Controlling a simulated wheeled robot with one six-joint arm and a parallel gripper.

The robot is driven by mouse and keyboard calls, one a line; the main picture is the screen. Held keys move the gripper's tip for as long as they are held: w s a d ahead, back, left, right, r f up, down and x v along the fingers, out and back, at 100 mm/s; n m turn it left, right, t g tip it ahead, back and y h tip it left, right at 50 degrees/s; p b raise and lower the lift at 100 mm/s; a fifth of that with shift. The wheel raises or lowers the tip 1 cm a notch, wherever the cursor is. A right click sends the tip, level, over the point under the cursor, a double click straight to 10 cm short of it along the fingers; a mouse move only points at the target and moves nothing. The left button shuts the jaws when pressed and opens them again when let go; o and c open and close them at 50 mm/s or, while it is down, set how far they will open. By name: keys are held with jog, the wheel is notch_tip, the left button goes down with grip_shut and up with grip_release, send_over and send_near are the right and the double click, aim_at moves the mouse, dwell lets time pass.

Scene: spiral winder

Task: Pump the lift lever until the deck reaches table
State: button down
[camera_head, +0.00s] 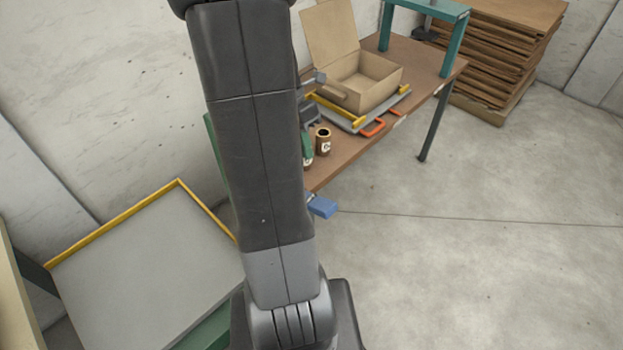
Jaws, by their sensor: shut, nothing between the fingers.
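The deck (150,275) is a flat grey platform with a yellow rim along its far edges, at the lower left. It looks lower than the wooden table (440,62) at the upper middle. Part of a green frame (210,334) shows under the deck's near right corner. A blue block-like piece (322,207) sticks out to the right of my arm, near the table's front corner; I cannot tell whether it belongs to the lift lever. I cannot make out the lever for certain. My arm crosses the middle of the view and hides what is behind it. My gripper is not in view.
On the table are an open cardboard box (368,80), a grey tray (345,118) with yellow bars and orange handles, small brown jars (323,141) and a teal frame (448,45). Stacked brown sheets (495,60) stand behind. The floor (480,250) at right is clear.

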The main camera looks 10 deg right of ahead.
aim_at(324, 205)
dwell(0.3)
jog(key=shift+f, duration=0.1)
jog(key=x, duration=1.3)
jog(key=shift+s+d+f, duration=0.1)
jog(key=shift+s+f, duration=0.1)
jog(key=shift+f, duration=0.1)
jog(key=shift+f, duration=0.15)
